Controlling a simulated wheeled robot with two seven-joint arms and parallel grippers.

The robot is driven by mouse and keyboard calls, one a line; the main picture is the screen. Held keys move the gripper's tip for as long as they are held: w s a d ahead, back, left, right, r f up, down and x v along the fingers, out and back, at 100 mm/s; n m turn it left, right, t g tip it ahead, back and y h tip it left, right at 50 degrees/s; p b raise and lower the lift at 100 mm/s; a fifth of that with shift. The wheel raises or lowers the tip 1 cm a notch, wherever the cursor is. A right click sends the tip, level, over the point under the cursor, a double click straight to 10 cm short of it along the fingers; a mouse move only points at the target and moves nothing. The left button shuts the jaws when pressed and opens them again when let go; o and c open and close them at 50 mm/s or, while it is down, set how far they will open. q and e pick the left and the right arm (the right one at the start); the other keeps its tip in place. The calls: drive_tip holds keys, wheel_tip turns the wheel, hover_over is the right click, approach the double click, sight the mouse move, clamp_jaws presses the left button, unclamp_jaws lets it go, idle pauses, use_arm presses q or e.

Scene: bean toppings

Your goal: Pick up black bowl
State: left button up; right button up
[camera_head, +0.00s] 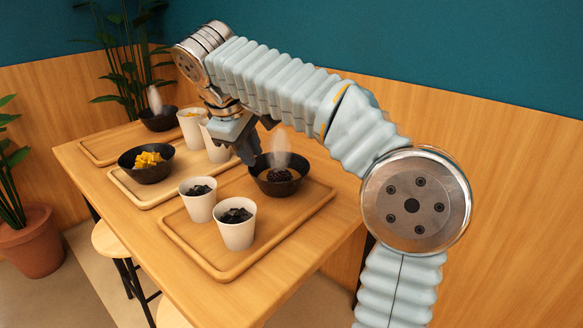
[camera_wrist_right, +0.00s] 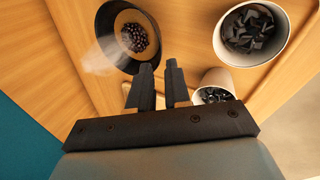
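A black bowl (camera_head: 277,187) of dark beans stands on the near wooden tray (camera_head: 298,213), with steam above it. It also shows at the top left of the right wrist view (camera_wrist_right: 131,66). Two more black bowls stand on the table: one with yellow cubes (camera_head: 140,175) and one at the far end (camera_head: 159,124) with steam. My right gripper (camera_head: 252,148) is above and just beyond the near bowl's left rim, pointing down. In the wrist view its two fingers (camera_wrist_right: 160,72) are a little apart with nothing between them. My left gripper is out of view.
Two white cups with dark pieces, a left one (camera_head: 199,208) and a front one (camera_head: 235,235), stand beside the near bowl. More white cups (camera_head: 190,128) stand behind, partly hidden by my gripper. The near tray's right end is clear.

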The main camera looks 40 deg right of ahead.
drive_tip(key=b, duration=0.2)
approach(270, 195)
drive_tip(key=shift+w+d+f, duration=0.25)
drive_tip(key=shift+d+f, duration=0.35)
drive_tip(key=shift+f, duration=0.1)
drive_tip(key=x, duration=0.5)
drive_tip(key=shift+a+f, duration=0.1)
drive_tip(key=shift+f, duration=0.3)
clamp_jaws()
drive_tip(key=shift+r, duration=0.1)
